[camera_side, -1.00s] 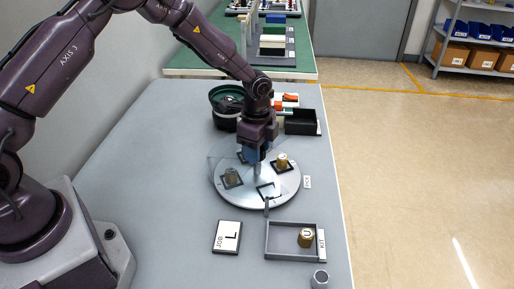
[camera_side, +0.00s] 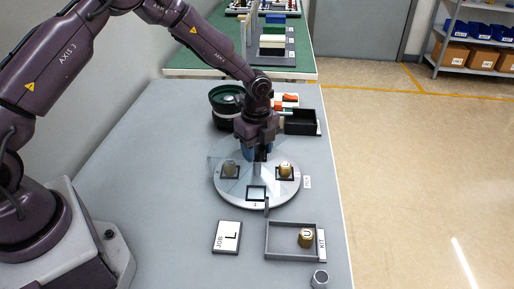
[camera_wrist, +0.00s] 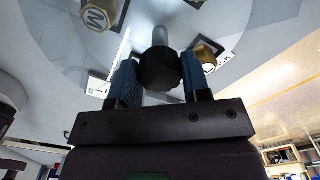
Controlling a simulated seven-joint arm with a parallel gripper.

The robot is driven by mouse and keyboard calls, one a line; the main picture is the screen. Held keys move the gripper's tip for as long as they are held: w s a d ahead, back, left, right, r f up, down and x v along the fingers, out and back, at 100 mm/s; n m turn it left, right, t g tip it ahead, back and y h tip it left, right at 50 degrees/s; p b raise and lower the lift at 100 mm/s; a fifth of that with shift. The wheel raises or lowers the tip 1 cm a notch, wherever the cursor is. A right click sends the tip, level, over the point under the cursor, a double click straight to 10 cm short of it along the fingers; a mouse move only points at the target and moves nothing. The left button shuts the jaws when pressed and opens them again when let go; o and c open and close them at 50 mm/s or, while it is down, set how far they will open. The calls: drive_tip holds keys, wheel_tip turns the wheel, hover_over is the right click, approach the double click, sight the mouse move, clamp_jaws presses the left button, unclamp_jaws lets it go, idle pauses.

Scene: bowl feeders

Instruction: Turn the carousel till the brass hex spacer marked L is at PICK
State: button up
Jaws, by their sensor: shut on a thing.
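The round carousel (camera_side: 230,194) carries hex spacers in square pockets. A brass spacer (camera_side: 285,169) sits at its right, its letter too small to read. A duller spacer (camera_side: 230,169) sits at its left, partly behind a clear cover. The wrist view shows a spacer marked M (camera_wrist: 97,17) and another brass spacer (camera_wrist: 207,57), letter unreadable.
A job card (camera_side: 228,237) reads L. A kit tray (camera_side: 268,239) holds a brass spacer marked U (camera_side: 306,238). A small grey cylinder (camera_side: 319,279) stands in front. A dark green bowl (camera_side: 224,105) and black bin (camera_side: 301,123) are behind. The table's left is clear.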

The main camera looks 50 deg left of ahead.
drive_tip(key=shift+r, duration=0.1)
idle(0.4)
drive_tip(key=o, duration=1.3)
wheel_tip(320, 180, up, 13)
drive_tip(key=shift+f, duration=0.1)
